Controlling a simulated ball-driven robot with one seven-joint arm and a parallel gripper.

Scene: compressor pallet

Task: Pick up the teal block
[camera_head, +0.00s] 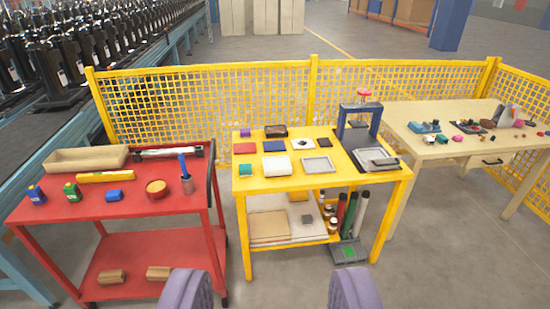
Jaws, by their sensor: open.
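A small teal block (245,169) sits at the front left corner area of the yellow table (262,184), left of a white box-like item (277,166). My gripper (268,288) shows at the bottom of the view as two purple fingers, wide apart. It is open with nothing between the fingers. It is well in front of the table, and the teal block is apart from it.
The yellow table also holds a red flat piece (244,148), a purple block (245,131), a grey tray (318,164) and a blue frame (345,125). A red cart (150,208) stands left, a beige table (470,143) right. Yellow mesh fencing (230,95) runs behind.

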